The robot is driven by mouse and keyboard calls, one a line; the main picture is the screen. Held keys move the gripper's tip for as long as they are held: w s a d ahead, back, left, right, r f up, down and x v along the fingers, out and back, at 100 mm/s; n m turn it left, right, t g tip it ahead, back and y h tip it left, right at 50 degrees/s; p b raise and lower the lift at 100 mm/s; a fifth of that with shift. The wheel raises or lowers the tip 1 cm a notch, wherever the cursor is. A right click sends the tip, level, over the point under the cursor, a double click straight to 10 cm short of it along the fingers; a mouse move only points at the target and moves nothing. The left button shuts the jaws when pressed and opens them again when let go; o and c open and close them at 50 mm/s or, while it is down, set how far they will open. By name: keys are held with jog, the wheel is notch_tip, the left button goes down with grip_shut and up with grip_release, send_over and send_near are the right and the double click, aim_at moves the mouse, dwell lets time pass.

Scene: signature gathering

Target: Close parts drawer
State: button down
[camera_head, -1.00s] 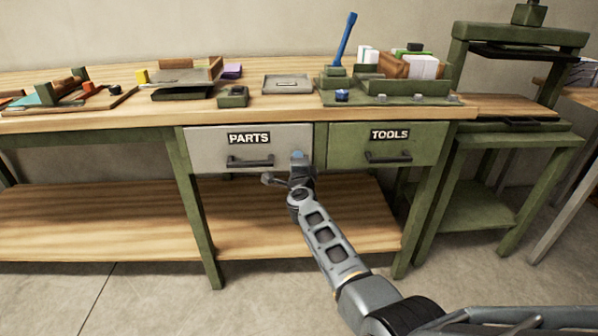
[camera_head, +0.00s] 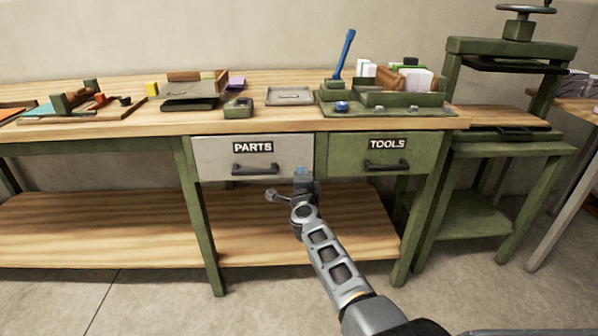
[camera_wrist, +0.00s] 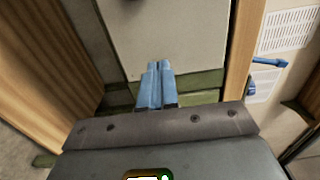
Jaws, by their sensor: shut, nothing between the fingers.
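The parts drawer (camera_head: 215,168) has a pale grey front with a PARTS label and a dark bar handle (camera_head: 255,170). Its front looks nearly in line with the bench front; I cannot tell whether a small gap is left. My gripper (camera_head: 302,172) is at the drawer's lower right corner, right of the handle. In the wrist view, the blue fingers (camera_wrist: 157,68) are shut together and empty. They overlap the lower edge of the pale drawer front (camera_wrist: 180,40). I cannot tell whether they touch it.
The green tools drawer (camera_head: 350,160) is just to the right and looks shut. Trays and tools stand on the wooden benchtop (camera_head: 120,124) above. A lower shelf (camera_head: 100,225) runs beneath. A green press (camera_head: 510,50) stands at the right.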

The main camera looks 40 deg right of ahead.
jog(key=p+v, duration=0.3)
jog(key=v, duration=0.6)
jog(key=shift+s+a+p, duration=0.25)
jog(key=shift+p, duration=0.05)
jog(key=shift+s+f, duration=0.1)
jog(key=s+a+n+t+y+p, duration=0.15)
jog(key=s+a+n, duration=0.3)
jog(key=s, duration=0.55)
jog(key=s+a+n+y+b, duration=0.1)
jog(key=s+a+n+y, duration=0.3)
jog(key=s, duration=0.5)
jog(key=s+a+n+t+y+p, duration=0.1)
jog(key=s+a+n, duration=0.1)
jog(key=s+n, duration=0.6)
jog(key=s+a+r+n+y, duration=0.1)
jog(key=s+a+r+n, duration=0.2)
jog(key=s, duration=0.4)
jog(key=s+a+r+n+g+y, duration=0.1)
jog(key=s+a+r+n, duration=0.1)
jog(key=s+a+r, duration=0.2)
jog(key=s+a+r+n+g+y+p, duration=0.1)
jog(key=s+a+r+n+y, duration=0.1)
jog(key=s+r, duration=0.5)
jog(key=s+a+n, duration=0.1)
jog(key=s+a, duration=0.1)
jog(key=s, duration=0.3)
jog(key=shift+n, duration=0.35)
jog(key=c, duration=1.8)
grip_release()
